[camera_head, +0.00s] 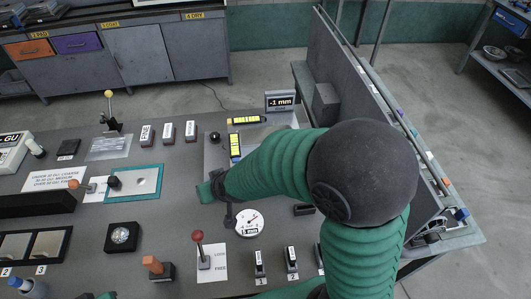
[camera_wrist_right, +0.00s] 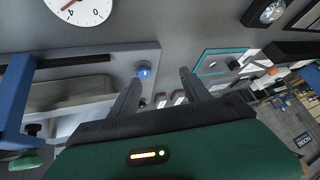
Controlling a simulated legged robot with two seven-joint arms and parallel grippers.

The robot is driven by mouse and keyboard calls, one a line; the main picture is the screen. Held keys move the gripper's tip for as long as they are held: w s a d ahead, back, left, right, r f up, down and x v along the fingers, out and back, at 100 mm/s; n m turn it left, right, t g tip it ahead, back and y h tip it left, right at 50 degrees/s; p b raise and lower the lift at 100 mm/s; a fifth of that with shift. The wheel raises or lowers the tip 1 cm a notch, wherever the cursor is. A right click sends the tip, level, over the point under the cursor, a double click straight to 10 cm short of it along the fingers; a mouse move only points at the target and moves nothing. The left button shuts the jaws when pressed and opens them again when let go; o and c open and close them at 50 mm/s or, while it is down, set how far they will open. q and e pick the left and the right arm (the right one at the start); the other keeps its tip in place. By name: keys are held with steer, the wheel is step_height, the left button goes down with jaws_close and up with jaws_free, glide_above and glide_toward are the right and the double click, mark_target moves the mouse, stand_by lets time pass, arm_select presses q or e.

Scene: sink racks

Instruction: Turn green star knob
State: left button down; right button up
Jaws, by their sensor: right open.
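A green rounded piece (camera_wrist_right: 30,160) shows at the lower left of the right wrist view, under a blue upright part (camera_wrist_right: 16,100). It may be the green star knob, but its star shape cannot be made out. No green star knob is clear in the head view, where my right arm covers part of the bench. My right gripper (camera_wrist_right: 160,78) is open and empty, its two dark fingers apart above the bench. In the head view the right gripper (camera_head: 226,203) is over the bench beside a white dial. A blue knob (camera_wrist_right: 145,71) shows near its fingers. My left gripper is not in view.
The white dial (camera_head: 249,223) lies near the gripper, and a red-balled lever (camera_head: 197,237) stands in front of it. A grey upright panel (camera_head: 345,85) bounds the bench's right side. Yellow-and-black blocks (camera_head: 235,146) and a small display (camera_head: 280,101) lie behind.

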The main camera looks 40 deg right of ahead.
steer(key=w+d+r+m+t+h, duration=0.2)
steer(key=w+m+h, duration=0.2)
steer(key=w+h, duration=0.15)
steer(key=w+d+r+m+t+h, duration=0.2)
steer(key=w+m+h, duration=0.25)
steer(key=w, duration=0.25)
steer(key=s+d+m+g+h+p, duration=0.1)
steer(key=s+m+g+h, duration=0.75)
steer(key=s, duration=0.65)
steer(key=d+p, duration=0.1)
steer(key=d, duration=0.4)
steer(key=d+n+g+p, duration=0.1)
steer(key=d, duration=0.5)
steer(key=d+g+p, duration=0.1)
steer(key=d, duration=0.4)
steer(key=shift+w+d+r+n, duration=0.2)
steer(key=shift+d+r+n, duration=0.15)
steer(key=shift+n, duration=0.05)
steer(key=shift+d, duration=0.3)
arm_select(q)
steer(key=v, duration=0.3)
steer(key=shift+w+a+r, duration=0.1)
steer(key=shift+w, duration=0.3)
arm_select(e)
jaws_close()
